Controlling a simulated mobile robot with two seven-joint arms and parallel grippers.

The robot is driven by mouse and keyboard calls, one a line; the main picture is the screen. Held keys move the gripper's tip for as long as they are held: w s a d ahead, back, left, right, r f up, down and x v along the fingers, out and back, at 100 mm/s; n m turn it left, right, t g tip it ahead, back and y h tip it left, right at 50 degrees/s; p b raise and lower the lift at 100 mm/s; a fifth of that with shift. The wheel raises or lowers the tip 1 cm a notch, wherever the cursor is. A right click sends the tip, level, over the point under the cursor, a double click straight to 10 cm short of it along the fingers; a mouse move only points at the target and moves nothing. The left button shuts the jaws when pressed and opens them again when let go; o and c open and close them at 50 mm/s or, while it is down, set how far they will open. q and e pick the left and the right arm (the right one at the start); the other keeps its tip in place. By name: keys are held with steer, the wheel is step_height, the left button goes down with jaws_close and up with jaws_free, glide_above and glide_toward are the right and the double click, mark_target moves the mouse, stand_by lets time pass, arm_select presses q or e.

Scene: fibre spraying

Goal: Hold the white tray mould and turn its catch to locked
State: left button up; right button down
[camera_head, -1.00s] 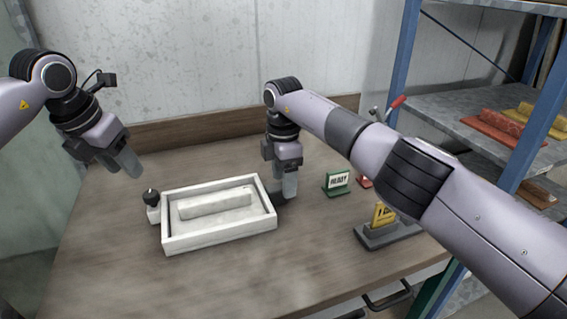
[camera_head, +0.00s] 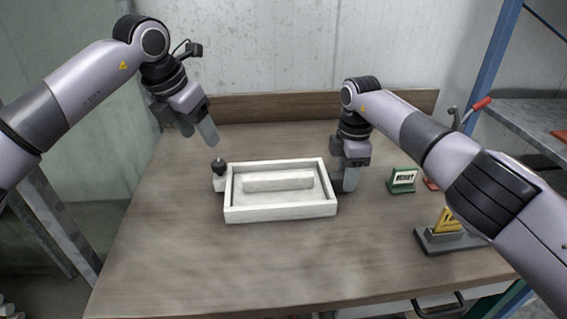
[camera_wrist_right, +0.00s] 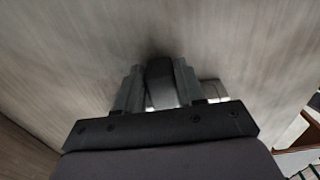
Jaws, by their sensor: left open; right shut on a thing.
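The white tray mould (camera_head: 280,213) lies flat on the wooden table, with a raised white bar (camera_head: 278,181) inside it. Its catch, a black knob (camera_head: 218,166) on a white block, stands at the tray's left side. My left gripper (camera_head: 197,132) is open and empty above and slightly left of the knob, apart from it. My right gripper (camera_head: 345,181) is shut at the tray's right end. In the right wrist view its fingers (camera_wrist_right: 158,92) close around a dark block (camera_wrist_right: 160,78), seemingly the tray's handle. I cannot read the catch's setting.
A green READY sign (camera_head: 403,179) and a yellow sign (camera_head: 448,219) on a grey base (camera_head: 452,242) stand right of my right gripper. A red-handled lever (camera_head: 480,104) is behind my right arm. A wall closes the back. The table's front is clear.

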mark_target(215, 167)
arm_select(q)
steer(key=s+d+f+m+t+h, duration=0.1)
steer(key=s+d+f+m+h, duration=0.15)
steer(key=d+h, duration=0.25)
steer(key=s+d+f+m+h, duration=0.1)
steer(key=d+f+m+h, duration=0.1)
steer(key=d+m+h, duration=0.3)
steer(key=s+a+n+t, duration=0.1)
steer(key=n+t, duration=0.1)
steer(key=t, duration=0.1)
steer(key=a+n+t, duration=0.2)
steer(key=t, duration=0.1)
steer(key=s+a+f+n+t, duration=0.1)
steer(key=n+t, duration=0.1)
steer(key=t, duration=0.2)
steer(key=shift+s+a+f, duration=0.1)
steer(key=shift+s+a, duration=0.2)
steer(key=a+f+n+t+y, duration=0.1)
steer(key=a+y, duration=0.1)
steer(key=s+a+f+n+y, duration=0.1)
steer(key=a+f+n+y, duration=0.1)
steer(key=a+f+n+t+y, duration=0.1)
steer(key=a+f+y, duration=0.1)
steer(key=a, duration=0.1)
steer(key=shift+s+t, duration=0.3)
steer(key=shift+s, duration=0.05)
steer(key=x, duration=1.2)
steer(key=shift+a, duration=0.1)
steer(key=c, duration=0.9)
